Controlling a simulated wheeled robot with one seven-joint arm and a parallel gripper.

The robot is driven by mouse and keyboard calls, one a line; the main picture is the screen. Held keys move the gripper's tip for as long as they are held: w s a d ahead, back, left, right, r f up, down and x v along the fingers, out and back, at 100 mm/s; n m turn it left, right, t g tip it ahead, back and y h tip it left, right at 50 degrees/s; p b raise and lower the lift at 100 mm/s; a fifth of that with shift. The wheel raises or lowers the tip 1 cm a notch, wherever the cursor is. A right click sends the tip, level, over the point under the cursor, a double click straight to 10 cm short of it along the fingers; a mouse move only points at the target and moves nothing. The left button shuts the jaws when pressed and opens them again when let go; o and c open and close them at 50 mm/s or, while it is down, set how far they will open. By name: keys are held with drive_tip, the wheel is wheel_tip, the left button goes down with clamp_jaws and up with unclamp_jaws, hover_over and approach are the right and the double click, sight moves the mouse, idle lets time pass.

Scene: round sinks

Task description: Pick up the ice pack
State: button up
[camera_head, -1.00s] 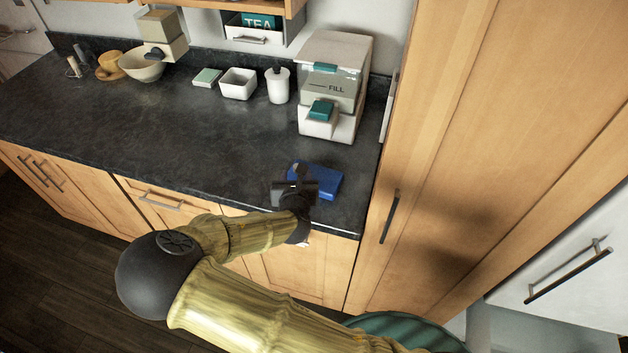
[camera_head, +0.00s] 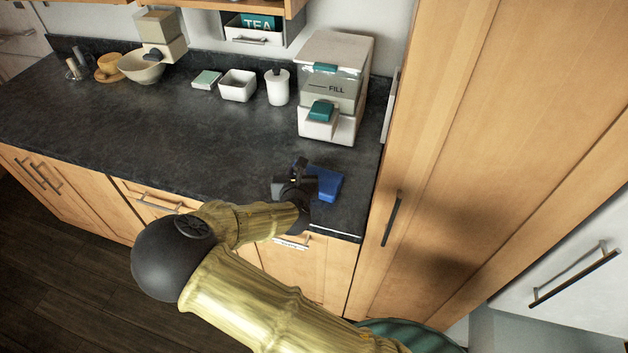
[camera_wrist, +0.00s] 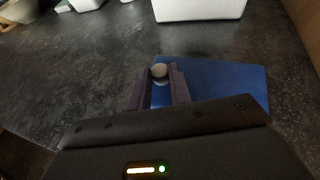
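The ice pack (camera_head: 328,185) is a flat blue slab lying on the dark counter near its front right edge. In the wrist view the ice pack (camera_wrist: 232,84) extends to the right of my fingers, and a small round pale cap shows at its far left corner. My gripper (camera_head: 299,172) is at the pack's left end and hides part of it. In the wrist view my gripper (camera_wrist: 159,76) has its two fingers close together, one on each side of the cap. They appear shut on it, with little gap. The pack still appears to rest on the counter.
A white dispenser (camera_head: 335,75) stands behind the pack, beside the tall wooden cabinet (camera_head: 440,130). A white canister (camera_head: 277,88), a square white dish (camera_head: 238,86) and a bowl (camera_head: 141,66) stand along the back. The counter's middle (camera_head: 170,125) is clear.

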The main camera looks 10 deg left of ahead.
drive_tip(key=shift+r, duration=0.1)
clamp_jaws()
drive_tip(key=shift+w+r, duration=0.1)
wheel_tip(320, 180, up, 10)
drive_tip(key=shift+b, duration=0.3)
idle(0.3)
